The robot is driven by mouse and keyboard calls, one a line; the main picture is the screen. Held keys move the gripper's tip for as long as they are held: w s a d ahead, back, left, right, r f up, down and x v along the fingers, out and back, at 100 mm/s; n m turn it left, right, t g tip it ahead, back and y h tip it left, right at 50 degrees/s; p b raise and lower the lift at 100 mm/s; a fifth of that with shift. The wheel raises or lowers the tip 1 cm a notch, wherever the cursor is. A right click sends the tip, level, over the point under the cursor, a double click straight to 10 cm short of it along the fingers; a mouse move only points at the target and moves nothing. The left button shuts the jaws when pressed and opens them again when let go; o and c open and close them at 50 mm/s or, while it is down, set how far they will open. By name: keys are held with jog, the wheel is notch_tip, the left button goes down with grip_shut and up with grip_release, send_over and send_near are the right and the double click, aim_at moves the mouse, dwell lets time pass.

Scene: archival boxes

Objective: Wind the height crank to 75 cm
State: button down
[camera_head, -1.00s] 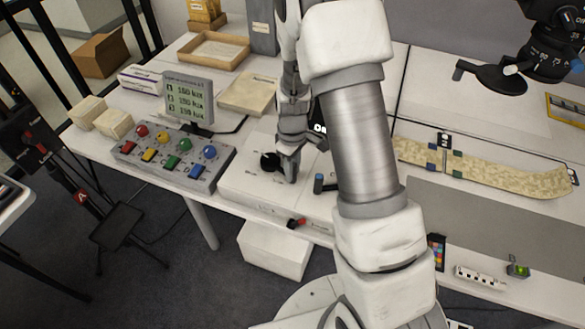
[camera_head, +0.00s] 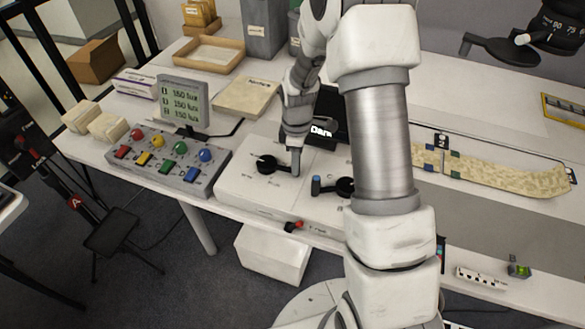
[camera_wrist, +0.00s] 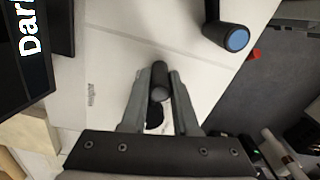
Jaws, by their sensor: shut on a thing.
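My gripper (camera_head: 295,168) is shut on the upright dark grip of the height crank (camera_head: 265,165), on a white control box (camera_head: 235,180). The wrist view shows the dark cylindrical grip (camera_wrist: 160,82) between my fingertips. The grip lies to the right of the crank's black hub in the head view. The word beside it in the wrist view is small and blurred, seemingly "Height". A black overhead camera unit (camera_head: 560,30) with white numbers on its ring is at the top right, partly cut off. I cannot read a height in cm.
A second crank (camera_head: 345,187) with a blue-tipped grip (camera_head: 316,186) is close on the right. A black screen (camera_head: 328,105) stands behind my gripper. A button panel (camera_head: 165,162) and a small readout (camera_head: 183,102) are left. A patterned scroll (camera_head: 500,178) lies right.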

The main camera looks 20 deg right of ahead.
jog(key=w+d+n, duration=0.1)
jog(key=w+n, duration=0.1)
jog(key=shift+w+d+r+n, duration=0.15)
jog(key=shift+d+n, duration=0.05)
jog(key=shift+n, duration=0.2)
jog(key=w+n, duration=0.1)
jog(key=w+n+p, duration=0.1)
jog(key=shift+d+n, duration=0.2)
jog(key=shift+n, duration=0.1)
jog(key=w+n+p, duration=0.1)
jog(key=w+n, duration=0.1)
jog(key=n, duration=0.1)
jog(key=shift+w+a+p, duration=0.1)
jog(key=shift+w+p, duration=0.1)
jog(key=shift+p, duration=0.1)
jog(key=shift+w+a+n+p, duration=0.2)
jog(key=shift+w+n, duration=0.25)
jog(key=shift+n, duration=0.2)
jog(key=shift+w+a+n+p, duration=0.15)
jog(key=shift+w+n, duration=0.25)
jog(key=shift+n, duration=0.25)
jog(key=c, duration=0.7)
grip_release()
jog(key=shift+o, duration=0.2)
jog(key=shift+s, duration=0.1)
